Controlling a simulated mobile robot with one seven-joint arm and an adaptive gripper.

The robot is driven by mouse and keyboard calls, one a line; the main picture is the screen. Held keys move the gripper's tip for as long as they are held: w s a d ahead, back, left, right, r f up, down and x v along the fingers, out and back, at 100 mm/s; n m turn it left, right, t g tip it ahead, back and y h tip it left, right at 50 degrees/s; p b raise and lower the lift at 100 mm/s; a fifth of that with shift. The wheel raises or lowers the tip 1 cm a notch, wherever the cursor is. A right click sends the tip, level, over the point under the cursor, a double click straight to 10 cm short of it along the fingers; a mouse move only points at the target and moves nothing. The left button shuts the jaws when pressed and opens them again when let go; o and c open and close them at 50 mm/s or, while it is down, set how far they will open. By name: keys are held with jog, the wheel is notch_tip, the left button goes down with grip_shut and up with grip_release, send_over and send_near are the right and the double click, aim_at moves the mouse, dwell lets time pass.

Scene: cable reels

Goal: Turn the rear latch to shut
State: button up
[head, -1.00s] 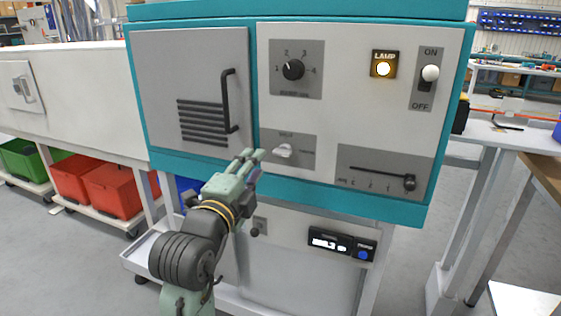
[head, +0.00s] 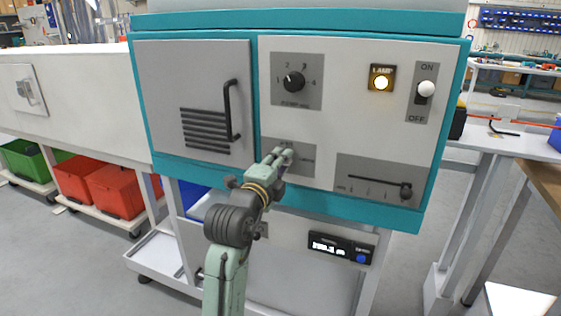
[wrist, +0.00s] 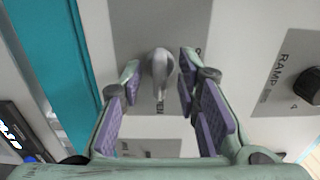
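My gripper (wrist: 159,72) is open, with a purple-padded finger on either side of the latch and small visible gaps. In the head view my gripper (head: 282,156) is at the plate (head: 308,160) and mostly hides the latch. Another small handle (head: 27,92) is on the white cabinet at the far left.
The panel holds a black rotary knob (head: 294,81), a lit lamp (head: 381,82), an on/off switch (head: 426,90) and a slider (head: 405,190). A door with a black handle (head: 230,110) is on the left. A display (head: 328,245) sits below.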

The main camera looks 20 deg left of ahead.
jog(key=shift+c, duration=0.4)
grip_shut()
